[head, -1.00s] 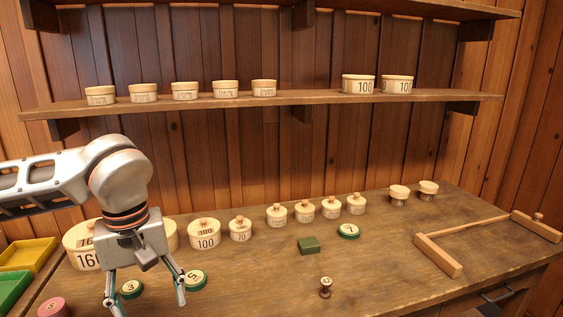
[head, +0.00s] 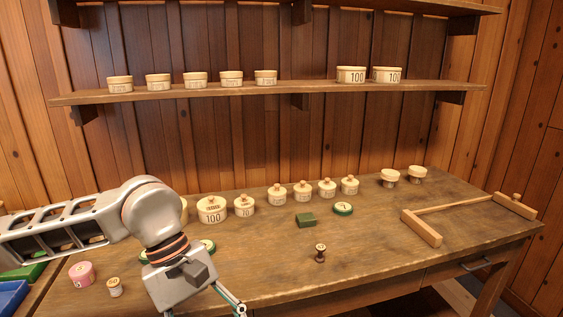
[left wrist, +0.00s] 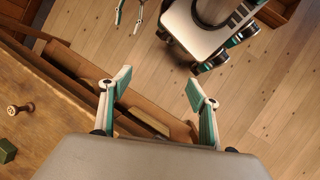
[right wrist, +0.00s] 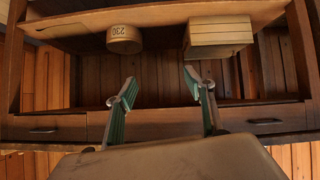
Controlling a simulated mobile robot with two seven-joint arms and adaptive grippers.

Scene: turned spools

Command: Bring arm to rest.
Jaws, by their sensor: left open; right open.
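My left arm comes in from the left in the head view. Its gripper is partly cut off by the bottom edge, with one finger showing at the table's front. In the left wrist view my left gripper (left wrist: 158,90) is open and empty, over the table's front edge and the floor. My right gripper (right wrist: 166,85) is open and empty in the right wrist view. It faces the front of a piece of wooden furniture with drawers and a shelf. It is outside the head view.
On the table (head: 380,250) stand a dark spool (head: 320,253), a green block (head: 305,220), a pink round box (head: 82,273) and several lidded tubs. A wooden frame (head: 466,217) lies at the right. In the right wrist view, a tub marked 230 (right wrist: 124,38) stands beside a box (right wrist: 218,38).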

